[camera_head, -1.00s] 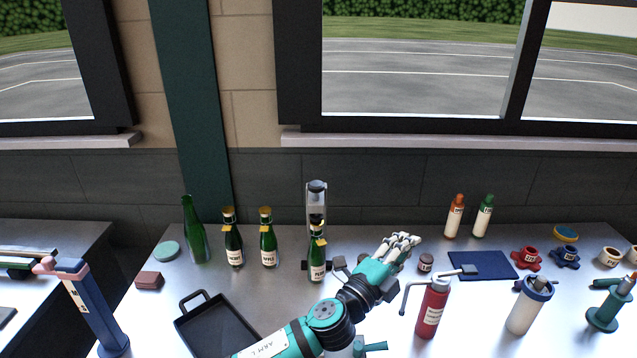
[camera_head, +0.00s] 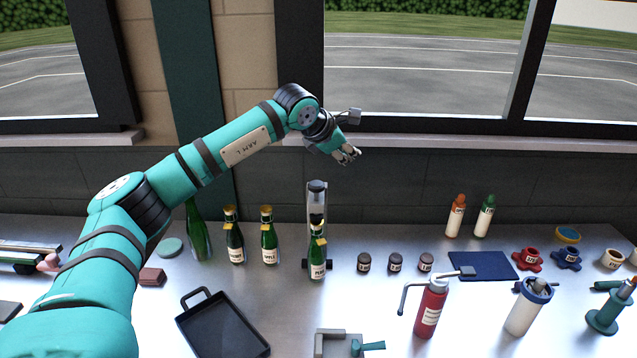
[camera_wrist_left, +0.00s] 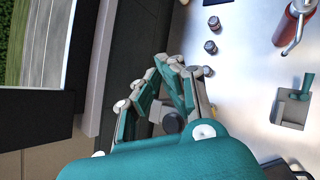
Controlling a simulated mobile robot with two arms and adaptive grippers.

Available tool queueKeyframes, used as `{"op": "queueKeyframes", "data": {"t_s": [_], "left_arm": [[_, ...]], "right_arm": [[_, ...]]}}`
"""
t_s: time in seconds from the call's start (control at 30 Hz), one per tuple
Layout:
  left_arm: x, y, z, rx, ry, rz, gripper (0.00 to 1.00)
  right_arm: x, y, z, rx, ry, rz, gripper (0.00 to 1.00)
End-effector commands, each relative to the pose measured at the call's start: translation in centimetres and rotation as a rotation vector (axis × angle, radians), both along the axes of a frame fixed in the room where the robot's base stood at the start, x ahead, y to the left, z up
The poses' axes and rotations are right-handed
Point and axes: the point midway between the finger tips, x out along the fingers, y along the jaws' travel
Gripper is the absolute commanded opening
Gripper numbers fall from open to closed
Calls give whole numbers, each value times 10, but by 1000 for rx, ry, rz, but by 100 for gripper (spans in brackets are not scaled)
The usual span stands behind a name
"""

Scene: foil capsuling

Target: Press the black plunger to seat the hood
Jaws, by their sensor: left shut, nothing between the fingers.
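A tall grey-and-white stand (camera_head: 317,202) rises behind a green bottle (camera_head: 318,262) with a yellow neck tag, near the middle of the bench. A dark part (camera_head: 317,217) shows just above that bottle; I cannot tell if it is the plunger or the hood. My left gripper (camera_head: 348,155) is shut and empty, above and to the right of the stand's top, apart from it. In the left wrist view the fingers (camera_wrist_left: 172,65) are closed together, and a dark round part (camera_wrist_left: 173,122) shows behind them, partly hidden. My right gripper is not in view.
Two gold-topped bottles (camera_head: 234,245) (camera_head: 268,245) and a plain green bottle (camera_head: 198,240) stand left of the stand. Three small jars (camera_head: 395,263) and a red bottle (camera_head: 431,308) stand to the right. A black tray (camera_head: 225,330) lies in front.

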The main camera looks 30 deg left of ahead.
Motion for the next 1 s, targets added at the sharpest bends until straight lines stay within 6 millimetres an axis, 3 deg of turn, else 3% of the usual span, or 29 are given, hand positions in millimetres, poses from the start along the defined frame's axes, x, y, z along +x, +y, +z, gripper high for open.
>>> {"op": "queueKeyframes", "data": {"t_s": [0.1, 0.3, 0.77, 1.0], "left_arm": [[-4, 40, 16, 90, 14, 74, 0], [-11, 71, 28, 158, 32, 136, 0], [-11, 75, 28, 166, 35, 143, 0], [-12, 75, 12, 166, 37, 143, 0]], "right_arm": [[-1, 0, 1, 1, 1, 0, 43], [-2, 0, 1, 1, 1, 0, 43], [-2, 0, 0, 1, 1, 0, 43], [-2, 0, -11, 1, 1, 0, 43]]}}
